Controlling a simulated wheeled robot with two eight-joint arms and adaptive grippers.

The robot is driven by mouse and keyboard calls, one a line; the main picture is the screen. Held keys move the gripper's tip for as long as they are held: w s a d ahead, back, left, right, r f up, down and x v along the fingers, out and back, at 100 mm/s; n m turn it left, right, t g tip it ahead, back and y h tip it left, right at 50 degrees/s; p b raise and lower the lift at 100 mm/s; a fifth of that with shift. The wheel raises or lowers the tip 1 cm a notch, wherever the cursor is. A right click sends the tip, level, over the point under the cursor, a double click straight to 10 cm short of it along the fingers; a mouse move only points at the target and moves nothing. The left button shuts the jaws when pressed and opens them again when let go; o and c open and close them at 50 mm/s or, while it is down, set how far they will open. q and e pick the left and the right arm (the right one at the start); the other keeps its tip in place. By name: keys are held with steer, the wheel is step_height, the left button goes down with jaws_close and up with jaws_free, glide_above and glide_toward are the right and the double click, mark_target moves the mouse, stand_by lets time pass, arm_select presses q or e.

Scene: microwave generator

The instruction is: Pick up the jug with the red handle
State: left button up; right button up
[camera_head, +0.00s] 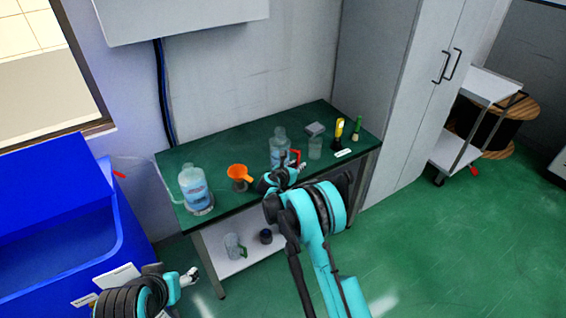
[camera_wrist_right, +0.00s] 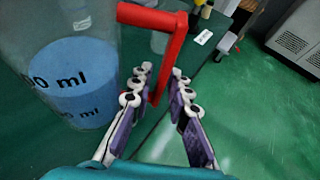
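The fingers are apart on either side of the handle, with a gap at the right finger. In the head view my right gripper (camera_head: 296,170) partly covers the jug's lower part. My left gripper (camera_head: 190,277) is low at the left, away from the table, too small to judge.
On the table (camera_head: 225,208) stand a large clear container (camera_head: 194,184), an orange funnel-like item (camera_head: 239,173), a clear beaker (camera_head: 315,148) and a yellow-black item (camera_head: 338,131). A green-handled jug (camera_head: 232,246) is on the lower shelf. A blue bin (camera_head: 60,240) stands left.

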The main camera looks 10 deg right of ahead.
jaws_close()
steer(key=shift+r, duration=0.2)
